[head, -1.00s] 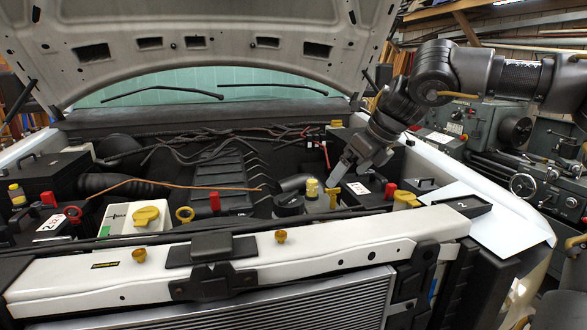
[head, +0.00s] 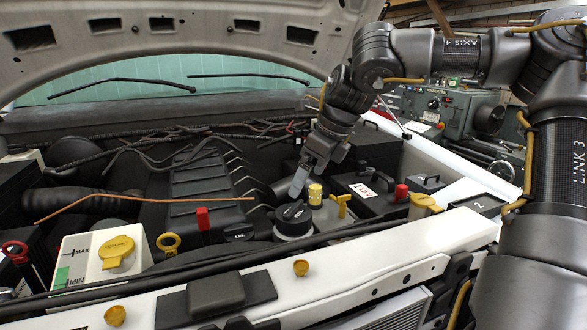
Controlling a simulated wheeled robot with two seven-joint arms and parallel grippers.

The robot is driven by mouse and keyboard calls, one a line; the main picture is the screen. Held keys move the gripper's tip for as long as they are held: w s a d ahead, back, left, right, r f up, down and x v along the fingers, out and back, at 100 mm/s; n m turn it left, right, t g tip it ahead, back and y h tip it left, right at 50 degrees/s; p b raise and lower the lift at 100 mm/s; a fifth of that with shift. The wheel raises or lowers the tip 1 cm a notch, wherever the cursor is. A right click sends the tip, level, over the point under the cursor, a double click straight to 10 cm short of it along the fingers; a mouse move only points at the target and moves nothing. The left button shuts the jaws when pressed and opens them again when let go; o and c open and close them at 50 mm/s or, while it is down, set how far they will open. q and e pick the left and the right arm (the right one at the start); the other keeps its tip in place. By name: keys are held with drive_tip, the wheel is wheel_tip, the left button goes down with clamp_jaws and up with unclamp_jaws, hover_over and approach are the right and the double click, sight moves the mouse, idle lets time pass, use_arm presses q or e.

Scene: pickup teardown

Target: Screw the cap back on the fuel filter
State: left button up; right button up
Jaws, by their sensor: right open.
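A black round ribbed cap (head: 294,212) sits on top of a short pale-rimmed housing (head: 293,236), which looks like the fuel filter, right of centre in the engine bay in the head view. I cannot tell whether the cap is threaded down or only resting. My right gripper (head: 297,190) comes down from the upper right, its fingertips just above the cap's far side. It is open with nothing seen in it; contact with the cap cannot be judged. My left gripper is out of view.
A small yellow cap (head: 315,193) and a yellow T-handle (head: 341,205) stand close right of the housing. A black box (head: 365,190) lies beyond them. A white coolant tank (head: 85,262) is at left. The white front crossmember (head: 385,268) and raised hood (head: 180,35) bound the bay.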

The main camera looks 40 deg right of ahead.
sight(295, 207)
drive_tip(key=x, duration=0.1)
drive_tip(key=p+x, duration=0.1)
drive_tip(key=x, duration=0.1)
drive_tip(key=shift+s+a+f, duration=0.15)
drive_tip(key=shift+a+f, duration=0.1)
drive_tip(key=shift+a, duration=0.1)
drive_tip(key=x, duration=0.2)
drive_tip(key=p+x, duration=0.1)
drive_tip(key=x, duration=0.2)
drive_tip(key=shift+d+f, duration=0.2)
drive_tip(key=shift+f, duration=0.05)
drive_tip(key=shift+f+p, duration=0.3)
drive_tip(key=shift+w+a+f, duration=0.2)
drive_tip(key=shift+w+f, duration=0.2)
drive_tip(key=shift+w, duration=0.05)
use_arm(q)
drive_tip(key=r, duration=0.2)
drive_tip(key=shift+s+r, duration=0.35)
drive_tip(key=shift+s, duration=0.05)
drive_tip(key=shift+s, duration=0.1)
